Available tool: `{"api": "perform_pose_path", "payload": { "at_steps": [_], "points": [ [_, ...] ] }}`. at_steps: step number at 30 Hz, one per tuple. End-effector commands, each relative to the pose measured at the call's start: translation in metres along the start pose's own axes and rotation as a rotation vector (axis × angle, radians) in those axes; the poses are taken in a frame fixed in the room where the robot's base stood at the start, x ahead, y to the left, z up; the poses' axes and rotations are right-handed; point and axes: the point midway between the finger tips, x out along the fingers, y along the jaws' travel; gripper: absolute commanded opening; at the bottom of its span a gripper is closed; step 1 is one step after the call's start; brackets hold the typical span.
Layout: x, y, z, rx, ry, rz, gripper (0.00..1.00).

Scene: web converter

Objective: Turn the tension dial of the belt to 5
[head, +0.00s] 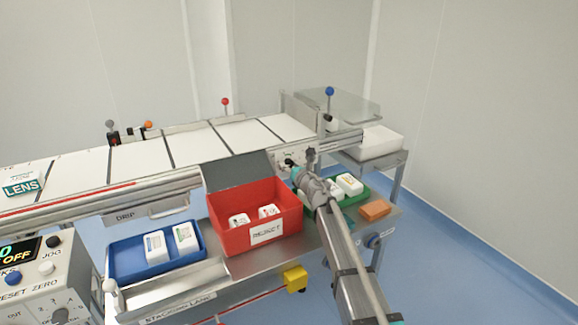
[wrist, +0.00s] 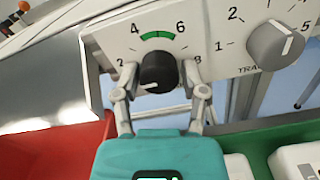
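The black tension dial (wrist: 158,72) sits on a white panel (wrist: 110,40), on a scale marked 2, 4, 6 and 8, with a green arc between 4 and 6. A white mark on the dial points to the lower left, near or below the 2. My gripper (wrist: 160,76) has one finger on each side of the dial, with what looks like a small gap to it. Contact is hard to tell. In the head view my gripper (head: 299,174) is at the panel on the right end of the belt (head: 190,148) and partly hides it.
A grey tracking dial (wrist: 275,45) is just right of the tension dial. Below the panel are a red bin (head: 237,203) and a green tray (head: 359,192) holding white packs. An orange block (head: 375,209) and a blue tray (head: 129,263) are on the shelf.

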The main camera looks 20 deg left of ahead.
Motion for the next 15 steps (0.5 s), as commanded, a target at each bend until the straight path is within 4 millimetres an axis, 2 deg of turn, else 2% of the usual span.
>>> {"api": "perform_pose_path", "payload": {
  "at_steps": [1,7,8,15],
  "points": [
    [-0.0001,0.0,0.0,0.0,0.0,0.0,0.36],
    [0.0001,-0.0002,0.0,0.0,0.0,0.0,0.0],
    [0.0057,0.0017,-0.0004,0.0,0.0,-0.001,0.0],
    [0.0006,0.0,0.0001,0.015,0.0,0.0,0.0]
  ]
}}
